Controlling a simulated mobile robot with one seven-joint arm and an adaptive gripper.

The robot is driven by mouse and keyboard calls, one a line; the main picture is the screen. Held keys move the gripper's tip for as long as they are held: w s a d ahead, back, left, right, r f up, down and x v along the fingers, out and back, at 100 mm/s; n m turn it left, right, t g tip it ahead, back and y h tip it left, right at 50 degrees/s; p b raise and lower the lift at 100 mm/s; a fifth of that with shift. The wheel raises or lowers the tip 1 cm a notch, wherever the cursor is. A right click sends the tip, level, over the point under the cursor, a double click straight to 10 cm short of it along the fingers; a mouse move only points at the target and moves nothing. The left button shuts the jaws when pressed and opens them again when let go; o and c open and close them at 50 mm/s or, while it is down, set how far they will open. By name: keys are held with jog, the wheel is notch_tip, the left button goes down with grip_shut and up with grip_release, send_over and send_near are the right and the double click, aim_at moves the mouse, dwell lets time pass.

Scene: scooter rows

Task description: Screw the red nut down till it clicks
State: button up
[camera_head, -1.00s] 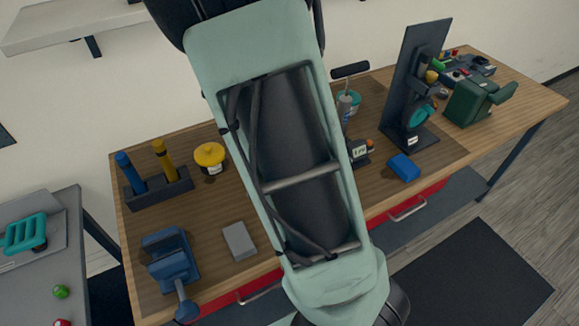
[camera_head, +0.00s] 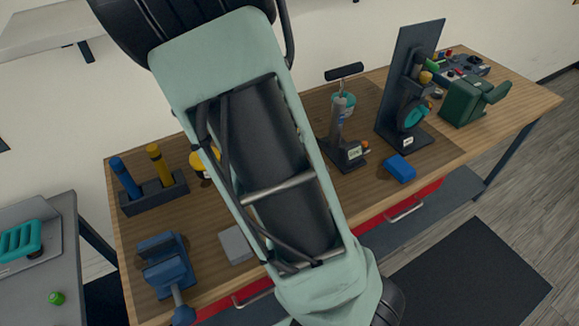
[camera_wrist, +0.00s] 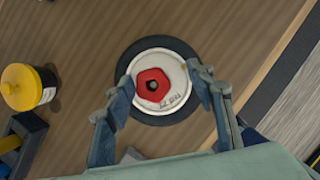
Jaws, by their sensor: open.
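The red nut (camera_wrist: 152,87) shows in the wrist view, a faceted ring with a dark centre. It sits on a white round plate (camera_wrist: 172,68) with small dark lettering, ringed by a dark round base (camera_wrist: 150,117) on the wooden bench. My gripper (camera_wrist: 160,84) is open and empty, its two blue-grey fingers either side of the nut and overlapping the plate's edges in the picture. I cannot tell how high the fingertips are above it. In the head view my arm hides the nut and gripper.
A yellow-lidded jar (camera_wrist: 20,87) and a rack with blue and yellow handles (camera_head: 152,194) stand left. A blue vise (camera_head: 168,270) and grey block (camera_head: 236,245) are near the front. A lever tool (camera_head: 342,140), blue block (camera_head: 400,168) and dark upright panel (camera_head: 404,90) stand right.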

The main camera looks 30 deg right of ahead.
jog(key=shift+a+r, duration=0.1)
jog(key=shift+r, duration=0.05)
jog(key=shift+v, duration=1.5)
jog(key=v, duration=0.8)
jog(key=shift+r, duration=0.35)
jog(key=shift+s, duration=0.1)
jog(key=n+y+b, duration=0.2)
jog(key=n+b, duration=0.1)
jog(key=n, duration=0.3)
jog(key=n+y+b, duration=0.2)
jog(key=n+b, duration=0.2)
jog(key=n, duration=0.3)
jog(key=n+g+y+b, duration=0.1)
jog(key=n+y+b, duration=0.1)
jog(key=n+b, duration=0.2)
jog(key=shift+f+n+y, duration=0.15)
jog(key=shift+n+y, duration=0.05)
jog(key=shift+n, duration=0.45)
jog(key=shift+f+n+y, duration=0.2)
jog(key=shift+n, duration=0.45)
